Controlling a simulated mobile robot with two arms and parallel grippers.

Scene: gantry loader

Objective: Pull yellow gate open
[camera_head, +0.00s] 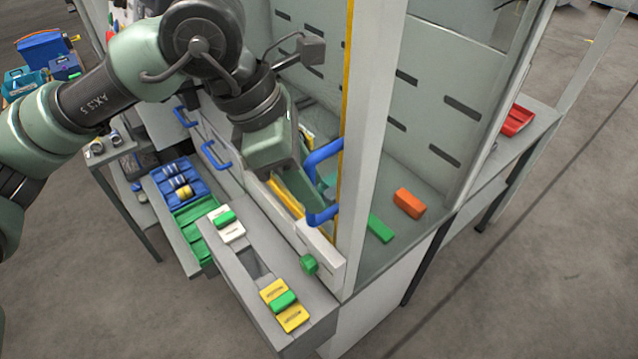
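The yellow gate (347,75) shows as a narrow, upright yellow edge beside a light grey post. A blue D-shaped handle (322,214) sticks out from it toward the left. My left gripper (292,178) comes down from the upper left and is just left of the handle, overlapping the handle area in the picture. Its fingers are mostly hidden by its own body and wrist. I cannot tell whether they touch the handle or how far apart they are. My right gripper is not in view.
A green block (380,228) and an orange block (408,203) lie on the grey surface inside the enclosure. A green knob (309,264) sits at the front corner. Yellow pieces (292,318) lie in front. Blue drawer handles (215,157) project on the left. Open floor lies right.

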